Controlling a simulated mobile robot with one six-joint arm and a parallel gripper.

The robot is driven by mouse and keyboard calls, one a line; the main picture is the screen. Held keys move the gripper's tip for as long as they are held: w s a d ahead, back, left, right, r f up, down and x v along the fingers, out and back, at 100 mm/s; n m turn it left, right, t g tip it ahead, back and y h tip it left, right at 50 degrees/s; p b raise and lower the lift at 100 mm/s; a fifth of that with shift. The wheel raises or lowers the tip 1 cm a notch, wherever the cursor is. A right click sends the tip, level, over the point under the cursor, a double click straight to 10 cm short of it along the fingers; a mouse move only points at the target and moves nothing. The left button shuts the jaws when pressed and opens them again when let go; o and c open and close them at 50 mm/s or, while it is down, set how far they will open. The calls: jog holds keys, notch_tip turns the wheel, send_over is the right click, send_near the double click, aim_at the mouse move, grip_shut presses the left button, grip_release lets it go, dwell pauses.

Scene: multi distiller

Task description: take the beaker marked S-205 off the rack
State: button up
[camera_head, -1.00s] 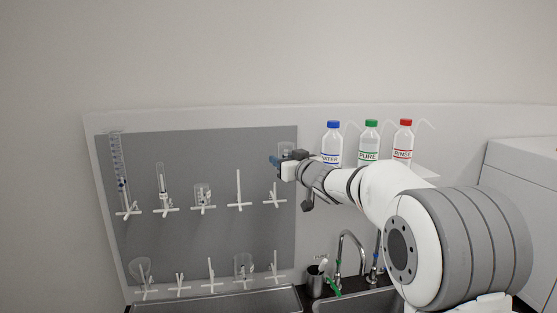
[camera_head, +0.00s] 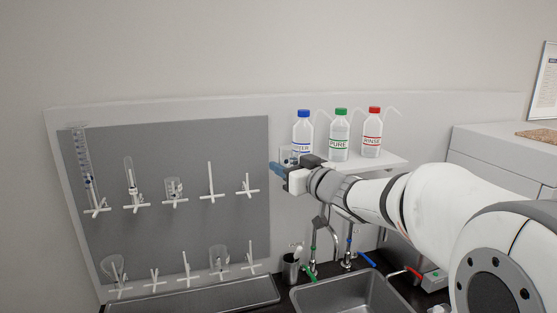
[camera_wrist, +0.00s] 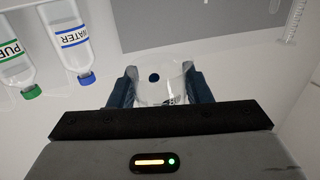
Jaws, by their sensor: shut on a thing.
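My gripper (camera_head: 283,167) is shut on a clear glass beaker (camera_wrist: 163,88), which sits between the two blue fingers in the wrist view. A dark round spot and dark print show on the glass; the print is too small to read. In the head view the beaker (camera_head: 287,155) is partly hidden by the gripper and is just right of the rack's edge, clear of the pegs. The rack (camera_head: 170,235) is a grey board with white pegs. The upper right peg (camera_head: 248,187) is empty.
A shelf (camera_head: 385,160) with WATER (camera_head: 302,140), PURE (camera_head: 340,140) and RINSE (camera_head: 373,140) bottles lies close behind and right of my gripper. Other glassware (camera_head: 174,188) hangs on the rack. A sink (camera_head: 345,297), taps and a cup (camera_head: 291,268) are below.

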jog(key=p+v, duration=0.1)
jog(key=v, duration=0.7)
jog(key=shift+s, duration=0.2)
jog(key=shift+d, duration=0.1)
jog(key=m, duration=1.8)
